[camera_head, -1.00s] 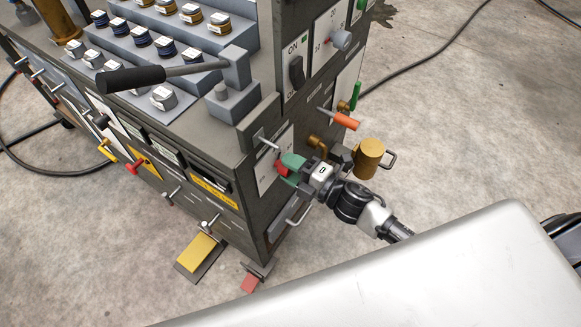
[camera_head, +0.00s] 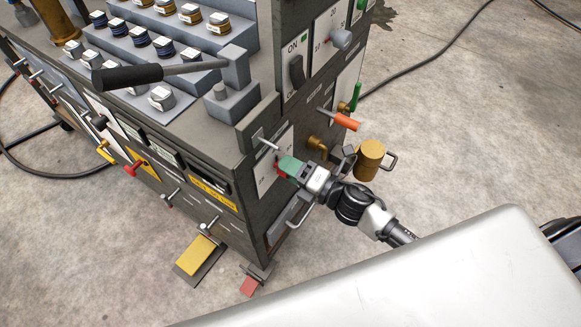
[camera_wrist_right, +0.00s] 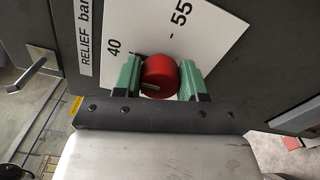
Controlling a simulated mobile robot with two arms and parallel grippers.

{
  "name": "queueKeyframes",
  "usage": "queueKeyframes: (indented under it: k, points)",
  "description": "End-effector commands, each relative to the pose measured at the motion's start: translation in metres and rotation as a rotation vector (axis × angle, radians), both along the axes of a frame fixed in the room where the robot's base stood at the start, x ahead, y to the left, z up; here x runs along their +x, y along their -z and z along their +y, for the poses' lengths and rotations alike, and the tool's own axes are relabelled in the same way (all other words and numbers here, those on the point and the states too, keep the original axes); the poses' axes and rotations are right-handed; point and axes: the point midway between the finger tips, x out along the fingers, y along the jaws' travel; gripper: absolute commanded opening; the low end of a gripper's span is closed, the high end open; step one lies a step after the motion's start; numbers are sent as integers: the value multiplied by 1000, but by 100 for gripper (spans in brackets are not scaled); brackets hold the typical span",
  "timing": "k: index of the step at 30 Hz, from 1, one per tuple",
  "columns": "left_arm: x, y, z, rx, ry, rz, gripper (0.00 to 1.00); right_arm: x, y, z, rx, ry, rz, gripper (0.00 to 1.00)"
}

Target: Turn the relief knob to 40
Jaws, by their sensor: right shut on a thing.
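The red relief knob (camera_wrist_right: 160,75) sits on a white dial plate (camera_wrist_right: 196,28) with the marks 40 and 55 and a "RELIEF bar" label (camera_wrist_right: 86,38). A pale pointer line shows on the knob's lower edge in the wrist view. My right gripper (camera_wrist_right: 160,80) is shut on the knob, with one green finger on each side touching it. In the head view my right gripper (camera_head: 288,168) is at the plate on the cart's right-hand face, and the knob (camera_head: 280,171) is mostly hidden. My left gripper is not in view.
A metal lever (camera_head: 265,143) sticks out close above the plate and an orange handle (camera_head: 346,121) farther right. A brass cylinder (camera_head: 369,159) and a brass elbow (camera_head: 318,144) are beside my right wrist. Grey floor is open to the right.

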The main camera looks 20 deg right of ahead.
Motion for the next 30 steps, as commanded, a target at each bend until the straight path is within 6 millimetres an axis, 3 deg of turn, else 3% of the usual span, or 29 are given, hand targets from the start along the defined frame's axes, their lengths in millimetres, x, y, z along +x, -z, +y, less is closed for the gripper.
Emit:
queueKeyframes:
  k: [7,8,12,23,30]
  points:
    - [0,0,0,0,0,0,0,-1,1,0,-1,-1,4,17]
    - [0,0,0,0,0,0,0,-1,1,0,-1,-1,4,46]
    - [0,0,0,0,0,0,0,-1,1,0,0,0,3,67]
    - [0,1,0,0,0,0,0,-5,2,-4,0,0,3,67]
    - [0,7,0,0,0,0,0,-37,3,-28,0,0,6,67]
